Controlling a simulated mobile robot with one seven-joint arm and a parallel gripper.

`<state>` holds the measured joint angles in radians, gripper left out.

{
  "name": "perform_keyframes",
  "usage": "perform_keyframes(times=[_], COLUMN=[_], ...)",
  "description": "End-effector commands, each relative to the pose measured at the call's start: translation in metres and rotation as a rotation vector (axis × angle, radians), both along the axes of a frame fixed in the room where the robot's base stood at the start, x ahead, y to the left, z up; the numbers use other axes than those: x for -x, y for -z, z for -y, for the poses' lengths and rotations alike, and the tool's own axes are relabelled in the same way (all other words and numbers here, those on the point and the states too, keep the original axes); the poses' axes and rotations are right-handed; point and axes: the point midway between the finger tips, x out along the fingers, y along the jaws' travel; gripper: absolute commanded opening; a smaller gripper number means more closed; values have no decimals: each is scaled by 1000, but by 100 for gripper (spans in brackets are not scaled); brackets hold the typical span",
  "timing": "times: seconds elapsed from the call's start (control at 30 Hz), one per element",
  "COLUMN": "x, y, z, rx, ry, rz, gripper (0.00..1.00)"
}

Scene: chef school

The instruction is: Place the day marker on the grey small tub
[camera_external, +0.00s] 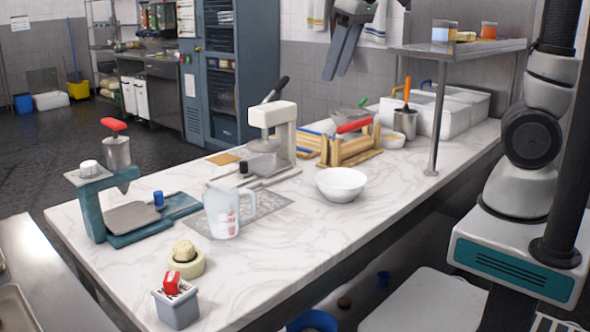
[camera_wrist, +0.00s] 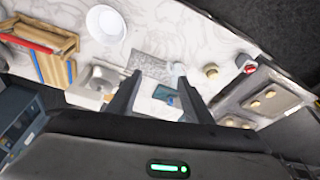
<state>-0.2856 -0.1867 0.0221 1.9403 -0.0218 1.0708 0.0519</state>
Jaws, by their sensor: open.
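A small grey tub (camera_external: 178,308) stands at the near end of the marble counter, and a small red block with a pale mark (camera_external: 172,283) rests on it. The red block looks like the day marker, but I cannot be sure. The block also shows in the wrist view (camera_wrist: 250,69), right of my fingers. My gripper (camera_external: 338,76) hangs high above the far side of the counter in the external view, well away from the tub. In the wrist view my gripper (camera_wrist: 158,76) is open, with nothing between its fingers.
A cream round item (camera_external: 185,261) sits just behind the tub. A clear jug (camera_external: 222,212), a teal press (camera_external: 98,205), a white bowl (camera_external: 341,184) and a wooden rack (camera_external: 347,147) stand farther back. A metal shelf (camera_external: 455,49) overhangs the far end.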

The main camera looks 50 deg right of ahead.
Motion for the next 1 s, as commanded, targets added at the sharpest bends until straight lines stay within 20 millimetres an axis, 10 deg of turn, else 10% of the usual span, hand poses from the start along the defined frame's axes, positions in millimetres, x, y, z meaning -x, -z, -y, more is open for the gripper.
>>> perform_keyframes(times=[0.1, 0.33, 1.0], x=[53, 117, 130], y=[3, 42, 54], z=[59, 109, 116], rx=[-19, -29, -31], ry=[110, 236, 261], rz=[83, 159, 172], gripper=[46, 46, 46])
